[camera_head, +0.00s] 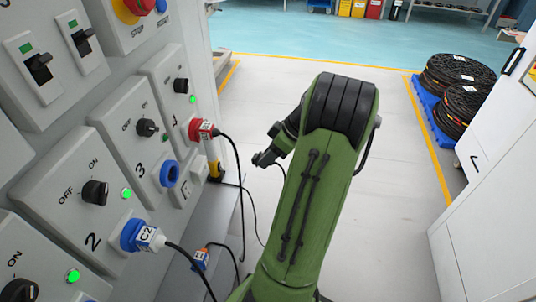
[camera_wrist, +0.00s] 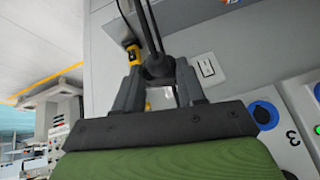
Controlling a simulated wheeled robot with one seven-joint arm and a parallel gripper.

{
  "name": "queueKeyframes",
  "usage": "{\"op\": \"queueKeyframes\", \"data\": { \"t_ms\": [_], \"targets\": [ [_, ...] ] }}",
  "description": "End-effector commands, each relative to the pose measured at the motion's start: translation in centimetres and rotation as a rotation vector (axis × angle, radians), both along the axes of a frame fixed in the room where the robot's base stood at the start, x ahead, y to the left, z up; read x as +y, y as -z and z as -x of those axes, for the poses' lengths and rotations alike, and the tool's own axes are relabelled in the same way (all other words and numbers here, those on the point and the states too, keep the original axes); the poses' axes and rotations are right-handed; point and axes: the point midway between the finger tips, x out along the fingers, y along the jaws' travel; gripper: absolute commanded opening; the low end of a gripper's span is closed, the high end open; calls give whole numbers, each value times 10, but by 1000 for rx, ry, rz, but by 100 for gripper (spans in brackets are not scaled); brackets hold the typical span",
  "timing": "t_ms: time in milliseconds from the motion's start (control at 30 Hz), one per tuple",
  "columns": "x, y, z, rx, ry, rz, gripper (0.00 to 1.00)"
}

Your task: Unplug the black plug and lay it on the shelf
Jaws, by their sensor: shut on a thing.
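My gripper (camera_wrist: 158,88) is shut on the black plug (camera_wrist: 158,67) in the wrist view. Dark cable runs up from the plug between the fingers. In the head view my gripper (camera_head: 266,156) is a dark shape at the end of my green arm, right of the panel and clear of it; the plug is hard to make out there. The grey shelf (camera_head: 196,238) runs along the foot of the panel, left of my gripper.
A red plug (camera_head: 203,131) sits at station 4 and a blue plug labelled C2 (camera_head: 146,237) at station 2. Station 3 has an open blue socket (camera_head: 170,173). A yellow plug (camera_head: 214,170) and a blue-orange plug (camera_head: 200,258) are lower down by hanging cables.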

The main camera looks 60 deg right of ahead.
Motion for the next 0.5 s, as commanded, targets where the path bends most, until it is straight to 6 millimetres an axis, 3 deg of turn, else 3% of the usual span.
{"op": "queueKeyframes", "data": {
  "t_ms": [200,500],
  "targets": [
    [-1,0,2,0,1,0,3],
    [-8,0,21,0,1,0,3]
  ]
}}
